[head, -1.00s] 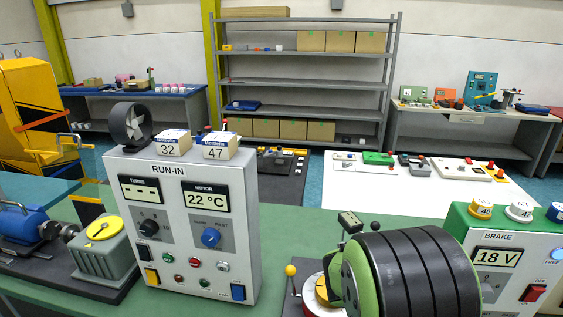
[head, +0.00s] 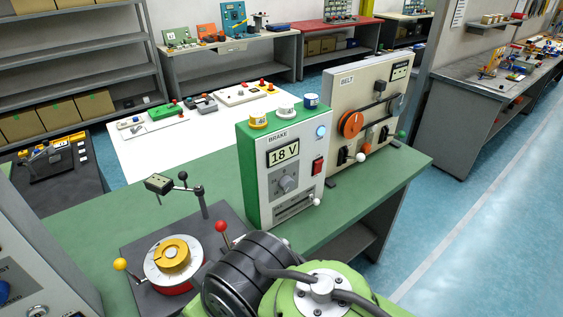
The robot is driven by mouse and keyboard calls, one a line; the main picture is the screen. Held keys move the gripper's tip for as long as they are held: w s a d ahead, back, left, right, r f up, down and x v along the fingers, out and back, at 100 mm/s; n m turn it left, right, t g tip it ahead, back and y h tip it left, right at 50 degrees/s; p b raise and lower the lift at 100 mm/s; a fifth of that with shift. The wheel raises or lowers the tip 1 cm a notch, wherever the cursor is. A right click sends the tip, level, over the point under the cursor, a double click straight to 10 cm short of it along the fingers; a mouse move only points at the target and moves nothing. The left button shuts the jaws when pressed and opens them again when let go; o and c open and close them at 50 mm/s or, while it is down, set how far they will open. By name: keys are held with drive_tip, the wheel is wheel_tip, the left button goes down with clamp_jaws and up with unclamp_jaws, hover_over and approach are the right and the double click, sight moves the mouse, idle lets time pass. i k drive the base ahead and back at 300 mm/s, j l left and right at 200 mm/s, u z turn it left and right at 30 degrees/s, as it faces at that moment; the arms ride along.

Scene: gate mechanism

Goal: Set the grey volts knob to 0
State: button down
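The grey volts knob (head: 287,184) is on the front of the white and green BRAKE box (head: 252,180), below its display. The display (head: 283,154) reads 18 V. The knob's exact pointer setting is too small to read. My green and black arm links fill the bottom middle of the head view, in front of and below the box. My gripper is not in view, so its opening and its place relative to the knob do not show.
A red rocker switch (head: 317,166) and a lit blue button (head: 321,131) are beside the knob. A beige BELT panel (head: 340,110) stands to the right. A dial unit (head: 172,258) with yellow and red ball levers stands at left. Green bench top (head: 95,215) is bare behind it.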

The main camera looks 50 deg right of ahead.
sight(286, 183)
drive_tip(key=z, duration=1.8)
